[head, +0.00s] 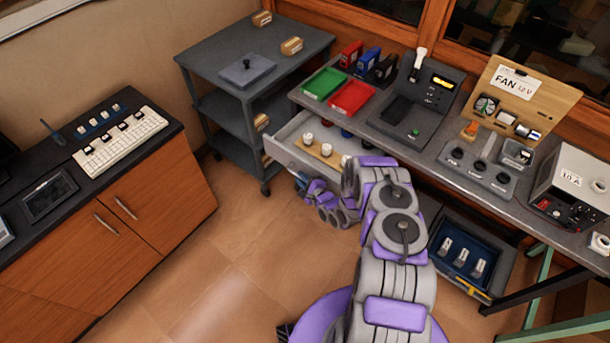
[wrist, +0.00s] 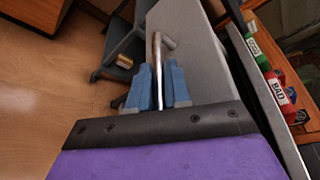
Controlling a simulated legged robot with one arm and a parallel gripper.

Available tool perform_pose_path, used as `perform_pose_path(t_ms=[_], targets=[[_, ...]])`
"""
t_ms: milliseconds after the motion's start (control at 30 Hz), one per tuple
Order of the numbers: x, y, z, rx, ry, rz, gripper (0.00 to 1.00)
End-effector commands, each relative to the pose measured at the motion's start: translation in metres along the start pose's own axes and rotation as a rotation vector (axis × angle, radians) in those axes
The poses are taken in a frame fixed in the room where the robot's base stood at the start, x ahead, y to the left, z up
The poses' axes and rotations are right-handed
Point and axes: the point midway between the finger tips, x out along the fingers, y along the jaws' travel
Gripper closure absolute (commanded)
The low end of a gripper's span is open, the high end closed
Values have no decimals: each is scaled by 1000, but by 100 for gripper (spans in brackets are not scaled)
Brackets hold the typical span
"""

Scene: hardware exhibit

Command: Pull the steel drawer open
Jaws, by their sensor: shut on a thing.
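The steel drawer (head: 284,148) hangs under the grey workbench and stands partly open, with its front toward the left. Small white-topped items on a wooden block show inside it. In the wrist view the grey drawer front (wrist: 196,62) fills the upper middle. My gripper (wrist: 160,88) has its blue fingers on both sides of the metal bar handle (wrist: 156,52) and is shut on it. In the head view my gripper (head: 300,182) is at the drawer front, small and partly hidden by my purple and grey arm, which also covers the drawer's right part.
A grey cart (head: 247,100) stands close behind the drawer. Green (head: 325,83) and red (head: 352,97) trays sit on the bench. A dark bin (head: 465,250) lies below it. The floor (head: 225,250) left of my arm is clear.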

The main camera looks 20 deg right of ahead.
Motion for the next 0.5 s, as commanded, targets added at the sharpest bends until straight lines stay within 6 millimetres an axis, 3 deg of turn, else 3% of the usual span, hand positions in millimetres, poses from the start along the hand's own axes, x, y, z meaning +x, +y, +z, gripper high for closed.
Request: perform_pose_path(t_ms=[33,367,400,500], targets=[[2,-7,4,-7,-9,-13,100],[2,-7,3,-6,-10,-14,100],[2,-7,3,-6,-10,-13,79],[2,-5,2,-4,-7,-10,70]])
